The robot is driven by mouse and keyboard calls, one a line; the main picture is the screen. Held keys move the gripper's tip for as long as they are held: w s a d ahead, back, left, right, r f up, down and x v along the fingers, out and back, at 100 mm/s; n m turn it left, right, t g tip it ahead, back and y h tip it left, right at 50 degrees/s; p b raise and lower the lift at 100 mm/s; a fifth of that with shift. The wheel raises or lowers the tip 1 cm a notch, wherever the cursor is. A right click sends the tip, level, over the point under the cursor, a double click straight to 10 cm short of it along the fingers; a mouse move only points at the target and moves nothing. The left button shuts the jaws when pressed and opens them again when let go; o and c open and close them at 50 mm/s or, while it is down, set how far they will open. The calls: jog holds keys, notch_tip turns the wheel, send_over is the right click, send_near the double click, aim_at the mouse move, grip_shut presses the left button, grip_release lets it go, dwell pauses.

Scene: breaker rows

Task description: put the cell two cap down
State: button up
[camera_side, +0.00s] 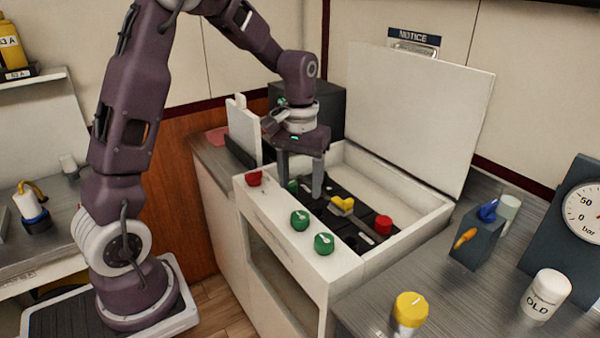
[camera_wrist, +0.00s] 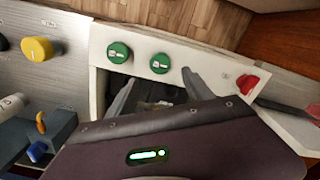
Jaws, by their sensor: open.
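My gripper (camera_side: 300,187) points down over the left part of the open white box (camera_side: 410,205), its fingers apart. A small green piece (camera_side: 292,185) shows low between the fingers, and I cannot tell whether they touch it. To the right on the dark row inside the box are a yellow piece (camera_side: 342,205) and a red cap (camera_side: 383,224). No cell numbers are readable, so I cannot tell which is the cell two cap. In the wrist view my gripper (camera_wrist: 158,95) also shows parted fingers, and my gripper body hides most of the box.
Two green knobs (camera_side: 299,220) (camera_side: 324,243) and a red knob (camera_side: 254,178) sit on the box's front ledge. The raised white lid (camera_side: 415,115) stands behind.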

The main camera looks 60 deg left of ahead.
jog(key=s+d+r+m+t, duration=0.2)
jog(key=s+d+r, duration=0.25)
jog(key=r, duration=0.55)
jog(key=s+d+m+t, duration=0.1)
jog(key=s+d, duration=0.2)
jog(key=s, duration=0.5)
jog(key=s+d+r+m+t, duration=0.1)
jog(key=s+d+m+t, duration=0.1)
jog(key=s, duration=0.6)
jog(key=shift+s+d+r+m+t, duration=0.2)
jog(key=shift+d+r+m+t, duration=0.1)
jog(key=shift+d, duration=0.3)
